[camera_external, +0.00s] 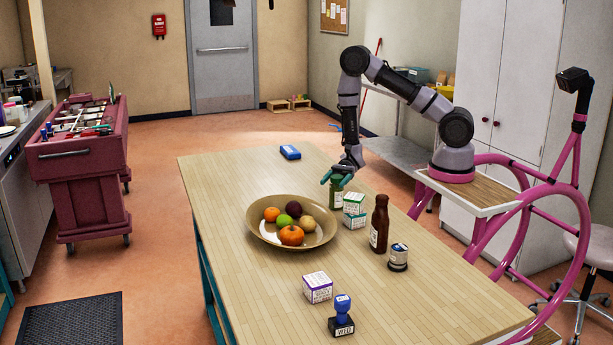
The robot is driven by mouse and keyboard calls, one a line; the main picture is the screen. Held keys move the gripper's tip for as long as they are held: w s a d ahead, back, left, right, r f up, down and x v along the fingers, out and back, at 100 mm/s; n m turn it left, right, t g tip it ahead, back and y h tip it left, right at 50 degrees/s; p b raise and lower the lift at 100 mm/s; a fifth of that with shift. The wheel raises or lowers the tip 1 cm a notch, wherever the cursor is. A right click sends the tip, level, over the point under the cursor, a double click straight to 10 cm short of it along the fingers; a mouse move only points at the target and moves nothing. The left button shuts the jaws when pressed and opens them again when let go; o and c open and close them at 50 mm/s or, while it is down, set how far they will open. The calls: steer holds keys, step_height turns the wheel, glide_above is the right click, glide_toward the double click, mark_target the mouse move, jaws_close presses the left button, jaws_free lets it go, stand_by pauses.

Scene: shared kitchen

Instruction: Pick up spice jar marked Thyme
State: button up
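A small green jar (336,195) stands upright on the wooden table (225,185), right behind the fruit bowl. Its label is too small to read, so I cannot tell whether it says Thyme. My gripper (337,179), with teal fingertips, points down at the top of this jar from above. The fingertips overlap the jar's top in the picture. I cannot tell whether they touch or grip it.
Two stacked small boxes (354,203) stand close to the jar's right. A brown bottle (379,228), a short dark-and-white item (398,258), another box (317,288) and a blue-handled stamp (341,318) stand nearer. The bowl (264,233) holds fruit. The table's left side is clear.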

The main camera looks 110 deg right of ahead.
jaws_close()
